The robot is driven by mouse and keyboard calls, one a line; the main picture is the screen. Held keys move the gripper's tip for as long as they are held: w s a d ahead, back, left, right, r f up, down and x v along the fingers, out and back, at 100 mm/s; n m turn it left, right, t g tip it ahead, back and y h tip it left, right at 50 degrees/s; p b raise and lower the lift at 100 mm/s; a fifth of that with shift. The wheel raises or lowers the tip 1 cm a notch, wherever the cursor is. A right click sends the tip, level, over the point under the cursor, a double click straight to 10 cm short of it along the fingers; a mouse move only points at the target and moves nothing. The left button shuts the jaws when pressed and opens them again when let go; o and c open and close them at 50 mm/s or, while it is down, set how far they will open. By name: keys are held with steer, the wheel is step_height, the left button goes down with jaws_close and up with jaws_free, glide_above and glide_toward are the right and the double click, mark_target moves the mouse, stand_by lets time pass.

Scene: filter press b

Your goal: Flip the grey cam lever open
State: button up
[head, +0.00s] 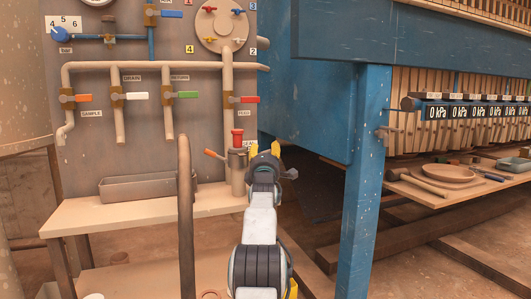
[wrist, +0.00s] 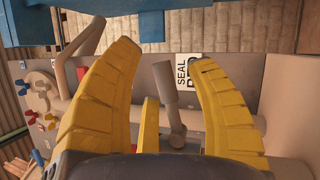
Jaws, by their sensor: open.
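A grey lever (wrist: 167,86) with a thick round end and a thinner stem shows in the wrist view, beside a white label that reads SEAL. My gripper (wrist: 167,55) is open, with one yellow finger on each side of the lever and a gap to both. The lever's stem runs down to a small grey pivot (wrist: 177,138) near the palm. In the head view my gripper (head: 266,155) is in front of the panel's right edge, just right of a red-topped fitting (head: 237,140). My gripper hides most of the lever's place there.
An orange-handled lever (head: 213,154) sticks out left of the fitting. A grey trough (head: 149,186) stands on the bench (head: 120,213). A brown upright pipe (head: 185,220) rises left of my arm. A blue post (head: 365,180) stands to the right.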

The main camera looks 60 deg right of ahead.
steer(key=shift+c, duration=0.5)
jaws_close()
